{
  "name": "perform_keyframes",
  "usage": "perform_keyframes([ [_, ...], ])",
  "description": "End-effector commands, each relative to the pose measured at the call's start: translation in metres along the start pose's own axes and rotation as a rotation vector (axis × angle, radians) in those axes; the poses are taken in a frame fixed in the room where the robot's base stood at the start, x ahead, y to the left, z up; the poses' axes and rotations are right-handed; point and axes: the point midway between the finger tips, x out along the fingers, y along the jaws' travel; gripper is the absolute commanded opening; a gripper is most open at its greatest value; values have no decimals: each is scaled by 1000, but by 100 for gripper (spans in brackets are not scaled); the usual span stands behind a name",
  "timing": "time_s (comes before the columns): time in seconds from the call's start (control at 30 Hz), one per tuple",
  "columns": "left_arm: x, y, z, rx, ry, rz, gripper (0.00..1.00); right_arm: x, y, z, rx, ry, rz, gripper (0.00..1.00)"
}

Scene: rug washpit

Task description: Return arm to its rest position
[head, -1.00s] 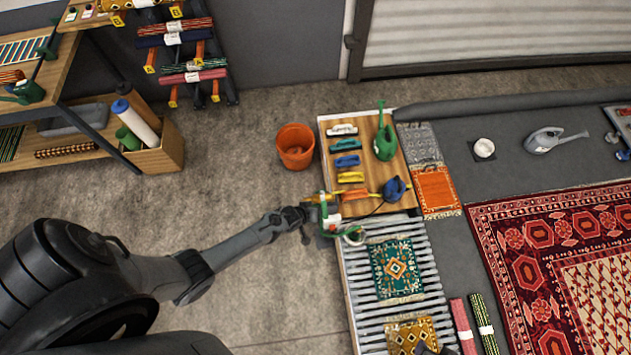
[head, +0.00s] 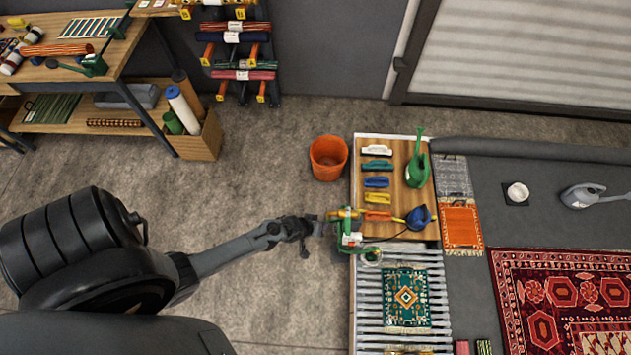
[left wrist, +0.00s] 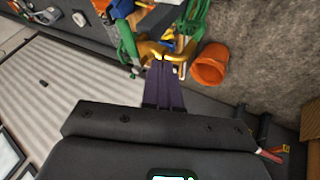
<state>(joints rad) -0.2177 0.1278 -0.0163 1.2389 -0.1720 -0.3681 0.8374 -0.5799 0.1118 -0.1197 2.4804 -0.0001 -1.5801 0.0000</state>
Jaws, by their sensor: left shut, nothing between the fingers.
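My left arm comes in from the left in the head view. Its gripper (head: 320,227) is at the left edge of the low platform, beside a green-and-white tool (head: 350,238) with a yellow part. In the left wrist view the gripper's fingers (left wrist: 163,70) are together and empty. A yellow handle (left wrist: 163,52) shows just beyond their tips; I cannot tell whether they touch it. My right gripper is not in view.
An orange bucket (head: 328,158) stands on the floor near the platform. The wooden board (head: 400,160) holds several brushes, a green watering can (head: 417,165) and a blue tool (head: 419,217). Slats with a small green rug (head: 406,297) lie in front.

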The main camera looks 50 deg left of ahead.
Motion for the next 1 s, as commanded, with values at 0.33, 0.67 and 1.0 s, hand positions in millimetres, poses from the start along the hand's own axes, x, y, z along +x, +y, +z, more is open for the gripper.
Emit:
perform_keyframes([
  [0.33,-35,1,2,0,-1,0,0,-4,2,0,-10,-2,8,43],
  [0.67,-64,1,25,7,-27,0,0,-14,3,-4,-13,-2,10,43],
  [1.0,-184,106,-23,244,-13,-5,0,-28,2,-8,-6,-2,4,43],
])
